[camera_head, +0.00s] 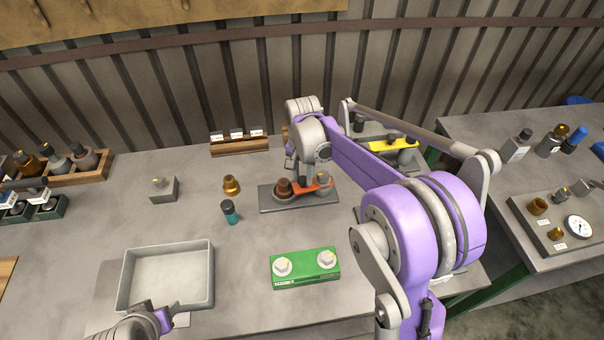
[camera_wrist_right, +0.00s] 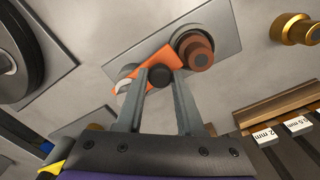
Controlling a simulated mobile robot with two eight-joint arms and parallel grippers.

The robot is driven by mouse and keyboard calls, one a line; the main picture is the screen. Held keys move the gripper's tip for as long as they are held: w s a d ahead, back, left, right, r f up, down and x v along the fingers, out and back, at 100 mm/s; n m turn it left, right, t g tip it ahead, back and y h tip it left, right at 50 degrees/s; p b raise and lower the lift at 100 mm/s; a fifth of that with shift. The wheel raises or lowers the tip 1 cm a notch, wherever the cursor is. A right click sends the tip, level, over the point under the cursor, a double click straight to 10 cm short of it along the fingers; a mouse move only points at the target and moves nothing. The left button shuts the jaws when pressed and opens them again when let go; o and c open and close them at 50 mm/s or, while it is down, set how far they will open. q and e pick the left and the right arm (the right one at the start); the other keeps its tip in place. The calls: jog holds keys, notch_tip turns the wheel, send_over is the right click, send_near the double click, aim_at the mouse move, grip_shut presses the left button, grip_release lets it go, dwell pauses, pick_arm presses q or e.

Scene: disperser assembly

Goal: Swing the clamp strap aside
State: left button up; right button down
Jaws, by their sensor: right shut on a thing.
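The orange clamp strap (camera_head: 318,187) lies on a grey base plate (camera_head: 269,206) in mid-table; both also show in the wrist view, strap (camera_wrist_right: 155,72) and plate (camera_wrist_right: 226,32). One end of the strap is at a grey post (camera_head: 323,177). The other end reaches the brown-capped part (camera_head: 284,186), seen from above in the wrist view (camera_wrist_right: 197,52). My right gripper (camera_wrist_right: 160,80) is shut on the strap's black knob (camera_wrist_right: 159,76), with a finger on either side. My left gripper (camera_head: 150,315) is at the bottom left, over the table near the tray; its jaws are unclear.
A grey tray (camera_head: 125,288) stands at the front left and a green block (camera_head: 305,279) at the front middle. A brass part (camera_head: 231,184) and a teal bottle (camera_head: 230,212) stand left of the plate. A wooden rack (camera_head: 239,145) is behind.

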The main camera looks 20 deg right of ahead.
jog(key=n, duration=0.1)
jog(key=s+n, duration=0.1)
jog(key=shift+s+f+n+b, duration=0.1)
jog(key=shift+s+n+b, duration=0.2)
jog(key=shift+n+b, duration=0.1)
jog(key=s+n, duration=0.1)
jog(key=n, duration=0.2)
jog(key=shift+s+d+n+b, duration=0.3)
jog(key=shift+s+d+b, duration=0.05)
jog(key=shift+s+b, duration=0.05)
pick_arm(q)
jog(key=f, duration=0.1)
jog(key=s+f, duration=0.1)
jog(key=f, duration=0.1)
jog(key=shift+s+f+b, duration=0.15)
jog(key=shift+b, duration=0.15)
jog(key=shift+f, duration=0.2)
pick_arm(e)
jog(key=shift+s+d+n, duration=0.3)
jog(key=shift+s+n, duration=0.05)
jog(key=shift+n, duration=0.6)
jog(key=shift+s+d+n, duration=0.35)
jog(key=shift+s+n, duration=0.05)
jog(key=shift+n, duration=0.5)
jog(key=shift+s+d+n, duration=0.3)
jog(key=shift+s+n, duration=0.05)
jog(key=shift+n, duration=0.6)
jog(key=c, duration=0.5)
grip_release()
